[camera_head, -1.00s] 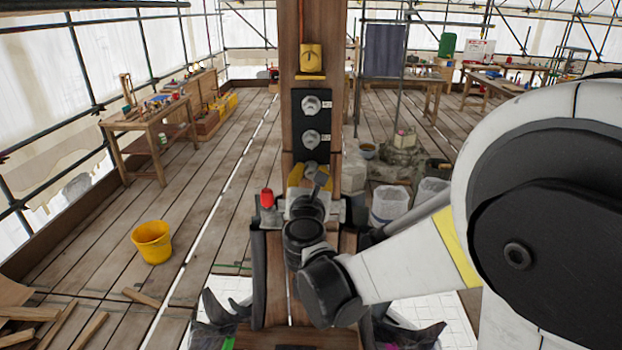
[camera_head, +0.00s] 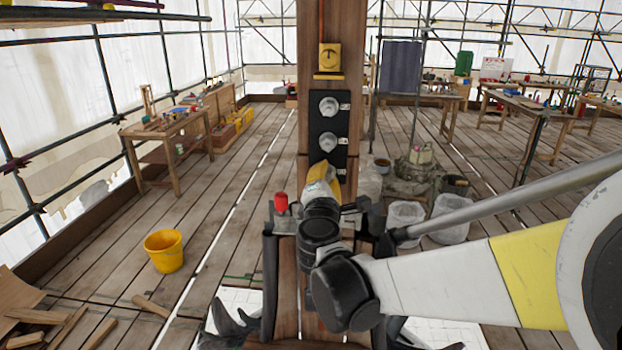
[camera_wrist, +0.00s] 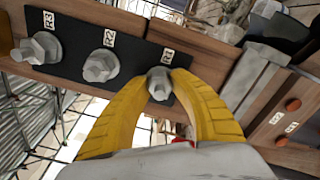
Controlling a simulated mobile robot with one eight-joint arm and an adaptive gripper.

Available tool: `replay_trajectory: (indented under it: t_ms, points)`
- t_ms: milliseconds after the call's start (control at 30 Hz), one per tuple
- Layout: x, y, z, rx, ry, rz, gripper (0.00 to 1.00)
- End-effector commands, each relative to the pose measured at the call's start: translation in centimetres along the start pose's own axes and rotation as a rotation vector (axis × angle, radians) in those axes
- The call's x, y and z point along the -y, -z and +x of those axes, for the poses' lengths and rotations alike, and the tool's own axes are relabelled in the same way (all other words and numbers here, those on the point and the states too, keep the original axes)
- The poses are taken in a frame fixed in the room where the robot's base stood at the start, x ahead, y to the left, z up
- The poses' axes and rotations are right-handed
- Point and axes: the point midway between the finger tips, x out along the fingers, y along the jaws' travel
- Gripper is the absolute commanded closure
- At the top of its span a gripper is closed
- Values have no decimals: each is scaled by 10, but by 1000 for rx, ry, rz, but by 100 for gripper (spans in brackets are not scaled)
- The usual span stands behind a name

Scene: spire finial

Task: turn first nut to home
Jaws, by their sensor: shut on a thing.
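Three grey hex nuts sit in a row on a black plate on the wooden post. In the wrist view they are the R1 nut (camera_wrist: 159,84), the R2 nut (camera_wrist: 100,66) and the R3 nut (camera_wrist: 38,47). My gripper (camera_wrist: 161,77) has its two yellow fingers around the R1 nut, one fingertip on each side, shut on it. In the head view the R3 nut (camera_head: 328,106) and R2 nut (camera_head: 327,142) show on the plate (camera_head: 315,123). There my gripper (camera_head: 324,178) covers the R1 nut at the lowest place. No home mark is readable.
A yellow box with a dial (camera_head: 330,57) is on the post (camera_head: 340,20) above the plate. A red-topped item (camera_head: 281,202) stands left of my wrist. A yellow bucket (camera_head: 164,251) and loose boards are on the floor at left; white buckets (camera_head: 404,221) at right.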

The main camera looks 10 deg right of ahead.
Motion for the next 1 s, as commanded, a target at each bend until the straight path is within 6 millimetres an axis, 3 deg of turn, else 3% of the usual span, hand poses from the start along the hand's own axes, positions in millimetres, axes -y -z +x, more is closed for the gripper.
replay_trajectory:
  t_ms: [1000]
  points:
    - [-1, 0, 0, -1, -1, 963, 100]
